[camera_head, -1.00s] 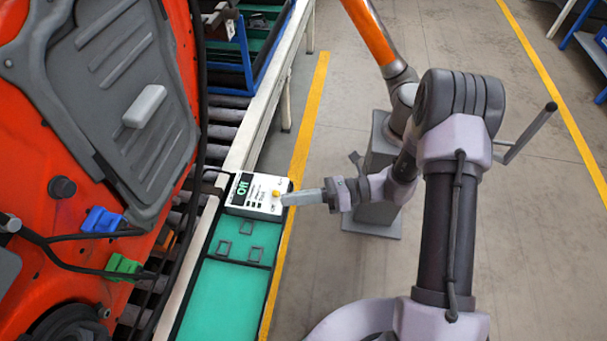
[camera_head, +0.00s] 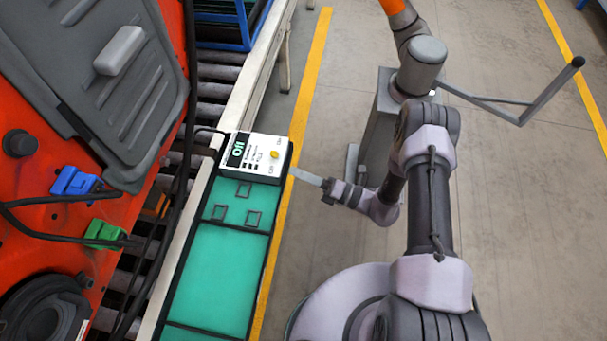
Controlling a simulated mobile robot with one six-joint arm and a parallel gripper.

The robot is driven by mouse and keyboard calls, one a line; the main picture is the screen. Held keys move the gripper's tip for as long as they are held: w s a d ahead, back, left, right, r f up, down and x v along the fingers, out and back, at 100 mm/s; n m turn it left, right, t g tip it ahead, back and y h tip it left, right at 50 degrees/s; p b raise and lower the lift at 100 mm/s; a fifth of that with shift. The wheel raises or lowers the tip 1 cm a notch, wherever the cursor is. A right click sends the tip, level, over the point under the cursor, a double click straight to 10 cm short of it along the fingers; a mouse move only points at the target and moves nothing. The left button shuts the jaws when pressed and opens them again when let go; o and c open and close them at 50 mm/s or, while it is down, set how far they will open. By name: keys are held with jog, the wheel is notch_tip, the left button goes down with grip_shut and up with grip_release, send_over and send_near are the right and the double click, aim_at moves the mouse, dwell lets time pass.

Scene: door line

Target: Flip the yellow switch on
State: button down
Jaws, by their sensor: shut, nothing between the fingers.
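The yellow switch (camera_head: 274,155) is a small knob on the right part of a white control box (camera_head: 240,165). The box's green display (camera_head: 237,149) reads "Off". The box sits at the far end of a green-topped bench beside the conveyor. My gripper (camera_head: 297,173) is shut and empty. Its tip is just right of the box and a little nearer to me than the switch, apart from the switch. I cannot tell whether the tip touches the box's side.
The green bench top (camera_head: 215,270) has small square outlines near the box. An orange car door (camera_head: 60,150) with a grey panel, blue connector (camera_head: 76,181) and green connector (camera_head: 104,232) stands left. A grey pedestal (camera_head: 372,140) is behind my arm.

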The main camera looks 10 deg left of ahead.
aim_at(281, 170)
jog(key=b+x, duration=0.1)
jog(key=x, duration=0.4)
jog(key=shift+w+a, duration=0.15)
jog(key=shift+a, duration=0.15)
